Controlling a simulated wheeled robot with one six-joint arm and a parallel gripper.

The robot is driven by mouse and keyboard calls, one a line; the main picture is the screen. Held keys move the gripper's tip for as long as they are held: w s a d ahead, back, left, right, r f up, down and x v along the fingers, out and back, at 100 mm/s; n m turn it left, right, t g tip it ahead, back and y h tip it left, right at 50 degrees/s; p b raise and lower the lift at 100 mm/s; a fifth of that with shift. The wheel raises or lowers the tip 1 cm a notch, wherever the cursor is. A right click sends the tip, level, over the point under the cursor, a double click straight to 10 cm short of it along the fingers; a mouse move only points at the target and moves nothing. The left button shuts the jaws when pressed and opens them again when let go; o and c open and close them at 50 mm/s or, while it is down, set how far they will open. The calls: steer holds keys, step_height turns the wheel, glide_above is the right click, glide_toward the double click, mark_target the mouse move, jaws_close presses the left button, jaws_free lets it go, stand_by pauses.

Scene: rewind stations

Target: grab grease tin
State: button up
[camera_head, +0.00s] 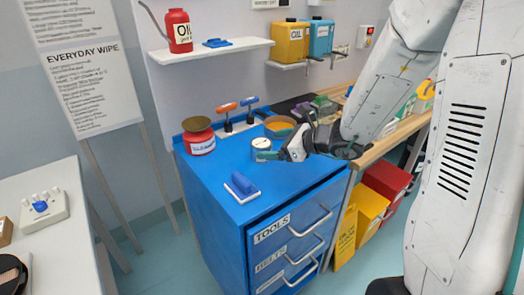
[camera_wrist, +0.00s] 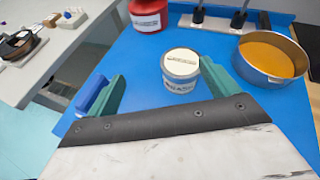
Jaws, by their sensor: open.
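A small white tin with a cream lid and a dark-lettered label, which looks like the grease tin (camera_head: 261,149), stands upright on the blue cabinet top. In the wrist view the tin (camera_wrist: 180,72) is just ahead of my gripper (camera_wrist: 162,70), closer to the right finger than the left. The label is too small to read surely. My gripper (camera_head: 284,138) also shows in the head view, low over the cabinet at the tin's right. Its green fingers are spread, with nothing held. I cannot tell whether the right finger touches the tin.
An orange-filled metal bowl (camera_wrist: 270,57) stands right of the tin. A red tin (camera_head: 200,142) and two upright-handled tools (camera_head: 238,117) are behind. The cabinet's front middle (camera_head: 290,180) is clear.

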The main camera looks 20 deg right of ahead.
mark_target(260, 145)
steer(key=w+d+f+m, duration=0.1)
steer(key=w+d+f+m+h, duration=0.1)
steer(key=f, duration=0.1)
steer(key=shift+w+d+m+t+h, duration=0.2)
steer(key=shift+m+t+h, duration=0.1)
steer(key=shift+m+t, duration=0.1)
steer(key=x, duration=0.7)
steer(key=shift+s+a+r, duration=0.15)
steer(key=shift+a+r, duration=0.15)
steer(key=shift+a, duration=0.05)
steer(key=c, duration=1.2)
